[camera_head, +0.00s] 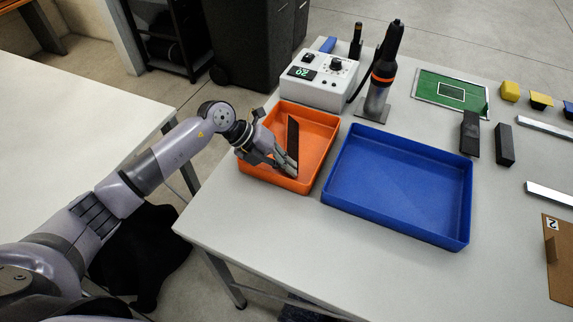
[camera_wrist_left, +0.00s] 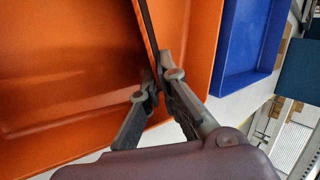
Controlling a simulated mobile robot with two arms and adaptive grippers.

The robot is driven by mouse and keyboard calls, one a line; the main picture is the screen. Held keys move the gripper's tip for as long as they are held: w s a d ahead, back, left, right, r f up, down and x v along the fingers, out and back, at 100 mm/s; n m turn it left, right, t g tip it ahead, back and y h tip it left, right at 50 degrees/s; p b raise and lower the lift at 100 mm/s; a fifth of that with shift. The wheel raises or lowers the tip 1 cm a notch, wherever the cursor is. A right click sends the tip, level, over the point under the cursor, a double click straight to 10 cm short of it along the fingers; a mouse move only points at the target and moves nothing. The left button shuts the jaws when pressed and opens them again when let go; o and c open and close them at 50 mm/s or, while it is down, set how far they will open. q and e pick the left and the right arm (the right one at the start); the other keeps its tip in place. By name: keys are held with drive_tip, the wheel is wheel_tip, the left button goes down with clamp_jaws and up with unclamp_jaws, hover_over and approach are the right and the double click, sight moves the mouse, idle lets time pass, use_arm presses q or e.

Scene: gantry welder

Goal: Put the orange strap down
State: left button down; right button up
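My left gripper (camera_head: 289,166) reaches into the orange tray (camera_head: 322,125) on the worktable. Its fingers are closed around the end of a thin strip, which I take to be the orange strap (camera_head: 293,135). In the head view the strap's visible face looks dark. In the left wrist view the strap (camera_wrist_left: 146,32) shows an orange face and a dark edge, and it runs up from between the fingertips (camera_wrist_left: 158,84). I cannot tell whether the strap touches the tray floor. My right gripper is out of view.
A blue tray (camera_head: 455,240), empty, stands right of the orange tray. Behind are a white control box (camera_head: 316,85) and an upright black tool (camera_head: 386,60) in a stand. Dark blocks (camera_head: 504,145) and a green framed board (camera_head: 425,88) lie to the right. The front table area is clear.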

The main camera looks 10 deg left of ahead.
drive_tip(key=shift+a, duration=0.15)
use_arm(q)
drive_tip(key=shift+f, duration=0.15)
drive_tip(key=c, duration=2.1)
unclamp_jaws()
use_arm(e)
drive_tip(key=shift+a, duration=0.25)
use_arm(q)
drive_tip(key=shift+r, duration=0.3)
drive_tip(key=b+v, duration=0.2)
drive_tip(key=v, duration=1)
drive_tip(key=shift+b, duration=0.3)
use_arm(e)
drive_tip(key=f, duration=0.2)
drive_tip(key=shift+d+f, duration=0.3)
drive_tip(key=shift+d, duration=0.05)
